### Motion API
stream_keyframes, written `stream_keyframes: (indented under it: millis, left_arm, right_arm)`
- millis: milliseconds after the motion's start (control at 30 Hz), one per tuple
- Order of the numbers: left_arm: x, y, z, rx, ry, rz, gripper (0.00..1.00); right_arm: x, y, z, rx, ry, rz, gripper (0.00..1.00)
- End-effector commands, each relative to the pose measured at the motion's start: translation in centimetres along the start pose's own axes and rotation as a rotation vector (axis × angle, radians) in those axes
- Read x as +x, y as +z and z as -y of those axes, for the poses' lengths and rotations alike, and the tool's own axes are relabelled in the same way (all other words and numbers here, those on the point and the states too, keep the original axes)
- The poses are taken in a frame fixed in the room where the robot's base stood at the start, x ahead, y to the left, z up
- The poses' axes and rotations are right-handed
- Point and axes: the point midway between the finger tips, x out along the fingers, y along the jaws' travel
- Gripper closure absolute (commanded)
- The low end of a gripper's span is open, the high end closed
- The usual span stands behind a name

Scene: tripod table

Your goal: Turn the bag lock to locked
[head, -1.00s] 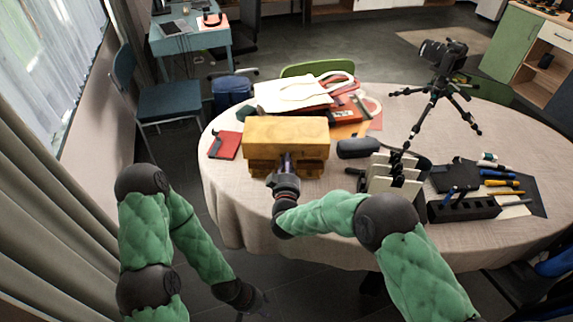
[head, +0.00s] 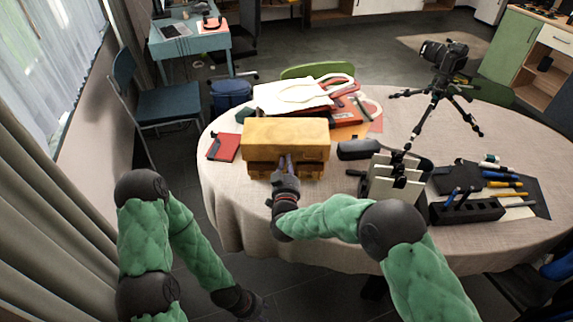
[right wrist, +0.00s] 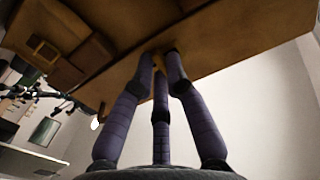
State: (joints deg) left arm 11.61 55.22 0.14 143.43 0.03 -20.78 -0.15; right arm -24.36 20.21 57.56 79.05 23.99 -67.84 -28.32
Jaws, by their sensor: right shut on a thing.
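The yellow-brown bag (head: 285,132) stands on the table near its left front edge, with its front flap towards me. My right gripper (head: 286,161) is at the middle of the bag's front. In the right wrist view, its purple fingers (right wrist: 160,62) close in on a small tan piece, the bag lock (right wrist: 158,60), under the bag's brown underside (right wrist: 225,35). The fingers mostly hide the lock, so its turn angle cannot be read. My left gripper (head: 250,305) hangs low at the bottom of the head view, away from the table, dark and too small to read.
A red notebook (head: 223,147) lies left of the bag. A dark case (head: 358,149) and a stand with cards (head: 393,182) are on the right. Papers and red folders (head: 345,100) lie behind. A camera on a tripod (head: 440,85) stands at the back right.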

Motion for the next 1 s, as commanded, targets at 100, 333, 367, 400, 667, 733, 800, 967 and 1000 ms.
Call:
stream_keyframes:
  millis: [100,333,367,400,667,733,800,967,1000]
  left_arm:
    - [0.0,0.0,0.0,0.0,0.0,0.0,0.6]
    - [0.0,0.0,0.0,0.0,0.0,0.0,0.6]
    - [0.0,0.0,0.0,0.0,0.0,0.0,0.6]
    - [0.0,0.0,0.0,0.0,0.0,0.0,0.6]
    - [0.0,0.0,0.0,0.0,0.0,0.0,0.6]
    - [0.0,0.0,0.0,0.0,0.0,0.0,0.6]
    - [0.0,0.0,0.0,0.0,0.0,0.0,0.6]
    - [0.0,0.0,0.0,0.0,0.0,0.0,0.6]
    - [0.0,0.0,0.0,0.0,0.0,0.0,0.6]
  right_arm:
    - [-0.1,0.3,0.0,-0.001,-0.001,0.006,1.0]
    - [-0.1,0.2,0.0,-0.001,-0.001,0.005,0.61]
    - [-0.1,0.2,0.0,-0.001,-0.001,0.004,0.61]
    - [-0.1,0.2,0.0,-0.001,-0.001,0.004,0.61]
    - [-0.1,0.1,0.0,-0.001,-0.001,0.002,0.61]
    - [-0.5,0.1,0.0,-0.001,-0.001,0.002,0.61]
    - [-1.2,0.0,0.0,-0.002,-0.001,0.001,0.61]
    - [-4.0,0.0,0.1,-0.003,-0.004,0.002,0.61]
    - [-4.8,0.0,0.1,-0.002,-0.003,0.002,0.61]
